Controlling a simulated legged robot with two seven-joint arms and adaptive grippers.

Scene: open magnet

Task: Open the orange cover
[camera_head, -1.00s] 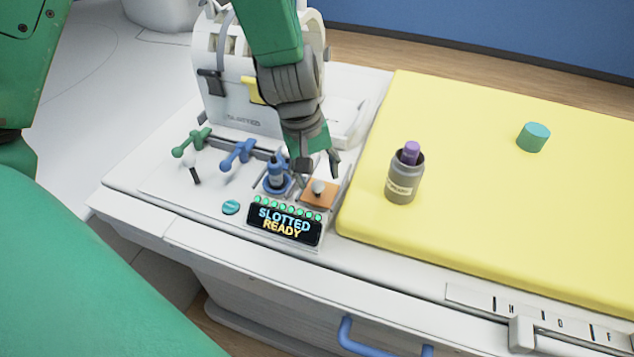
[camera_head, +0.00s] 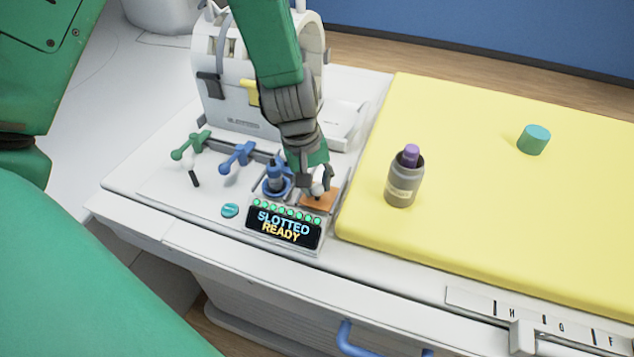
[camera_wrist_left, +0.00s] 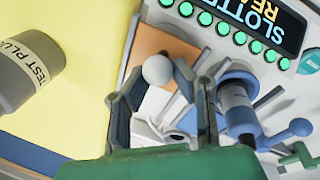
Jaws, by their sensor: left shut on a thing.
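The orange cover (camera_head: 318,204) is a small flat square plate in the white panel, just above the display. It also shows in the left wrist view (camera_wrist_left: 165,40), partly hidden by my fingers. A pale round knob (camera_wrist_left: 157,70) stands on it. My left gripper (camera_head: 316,188) has come down from above and is shut on the knob, with one finger on each side; it also shows in the left wrist view (camera_wrist_left: 158,82). The cover appears to lie flat in place. My right gripper is not in view.
A blue plug-like part (camera_head: 274,180) stands close left of the gripper. Blue (camera_head: 238,155) and green (camera_head: 190,145) levers lie further left. The display (camera_head: 284,226) reads "SLOTTED READY". A grey bottle (camera_head: 403,182) stands on the yellow pad (camera_head: 470,220) to the right, near a teal cylinder (camera_head: 534,140).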

